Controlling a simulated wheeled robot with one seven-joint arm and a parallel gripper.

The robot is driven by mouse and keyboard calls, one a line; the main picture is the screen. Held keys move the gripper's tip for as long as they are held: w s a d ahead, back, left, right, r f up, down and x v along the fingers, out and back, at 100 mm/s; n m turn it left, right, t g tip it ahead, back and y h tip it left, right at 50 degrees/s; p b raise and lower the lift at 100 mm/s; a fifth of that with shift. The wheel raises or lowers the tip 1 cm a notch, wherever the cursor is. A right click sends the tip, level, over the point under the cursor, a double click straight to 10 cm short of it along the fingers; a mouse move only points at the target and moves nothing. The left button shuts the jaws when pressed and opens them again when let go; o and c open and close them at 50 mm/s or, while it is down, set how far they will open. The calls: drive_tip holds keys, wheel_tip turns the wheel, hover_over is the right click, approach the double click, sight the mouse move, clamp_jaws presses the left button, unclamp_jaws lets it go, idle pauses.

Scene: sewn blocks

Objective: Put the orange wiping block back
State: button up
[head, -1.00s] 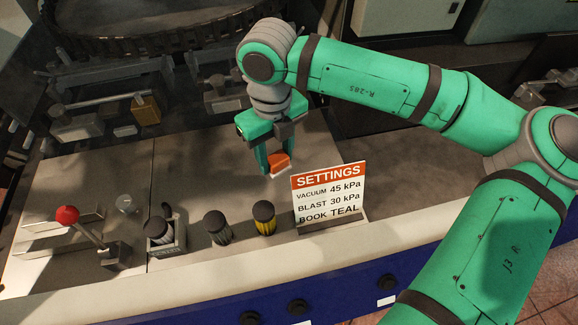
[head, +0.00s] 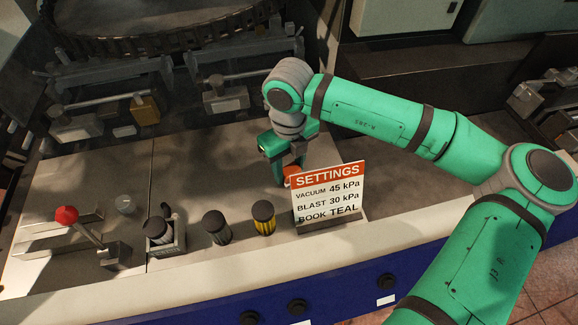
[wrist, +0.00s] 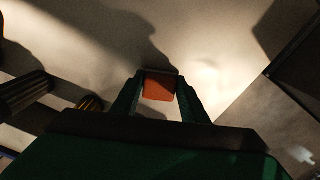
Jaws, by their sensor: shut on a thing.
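The orange wiping block (head: 290,171) is between the fingers of my gripper (head: 281,180), just behind the settings card in the head view. In the wrist view the block (wrist: 159,87) sits between the two green fingertips of my gripper (wrist: 160,90), which is shut on it. The card hides part of the block and fingers in the head view. I cannot tell whether the block touches the grey panel (head: 225,165) below it.
The settings card (head: 329,193) stands close in front of my gripper. The panel behind the knobs is clear.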

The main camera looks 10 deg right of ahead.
sight(289, 167)
drive_tip(key=shift+f, duration=0.1)
drive_tip(key=o, duration=1)
drive_tip(key=shift+o, duration=0.2)
wheel_tip(289, 167, up, 12)
